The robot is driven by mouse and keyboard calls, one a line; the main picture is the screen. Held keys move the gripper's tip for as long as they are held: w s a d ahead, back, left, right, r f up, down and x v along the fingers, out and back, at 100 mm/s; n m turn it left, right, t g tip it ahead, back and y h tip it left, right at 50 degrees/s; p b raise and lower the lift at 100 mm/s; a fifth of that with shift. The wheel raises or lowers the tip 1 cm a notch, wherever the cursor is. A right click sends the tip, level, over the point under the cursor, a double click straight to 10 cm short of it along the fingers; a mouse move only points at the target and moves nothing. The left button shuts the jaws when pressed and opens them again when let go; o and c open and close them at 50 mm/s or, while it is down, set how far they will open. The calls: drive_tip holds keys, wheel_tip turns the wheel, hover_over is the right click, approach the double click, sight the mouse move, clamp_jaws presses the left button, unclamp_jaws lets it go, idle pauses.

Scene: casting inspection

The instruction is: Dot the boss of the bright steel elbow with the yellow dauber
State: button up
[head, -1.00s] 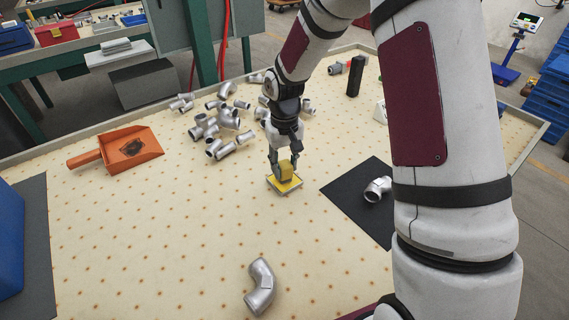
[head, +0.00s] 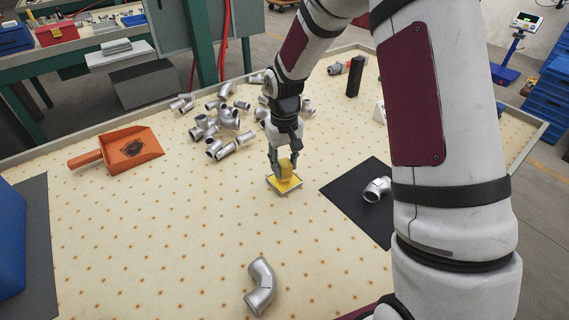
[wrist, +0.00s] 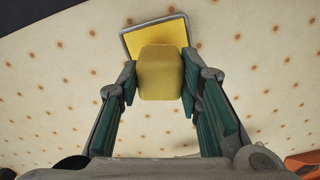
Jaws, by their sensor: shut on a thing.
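My gripper (head: 284,162) is shut on the yellow dauber (head: 286,171), a rounded yellow block. In the wrist view the dauber (wrist: 160,73) sits between the green-padded fingers. Below it is a shallow square pad tray (head: 273,184) with a yellow surface and a grey rim; it also shows in the wrist view (wrist: 187,21). The dauber is at or just over the pad; I cannot tell whether they touch. One steel elbow (head: 260,287) lies alone at the front of the table. Another steel elbow (head: 376,189) lies on the black mat. I cannot make out a boss on either.
Several grey pipe fittings (head: 225,119) lie in a heap behind my gripper. An orange dustpan (head: 131,150) lies at left, and a blue bin (head: 10,240) stands on a dark mat. The black mat (head: 352,205) is at right. The table (head: 160,235) is clear at front left.

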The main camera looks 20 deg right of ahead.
sight(284, 163)
drive_tip(key=shift+r+p, duration=1.5)
drive_tip(key=shift+r, duration=1.7)
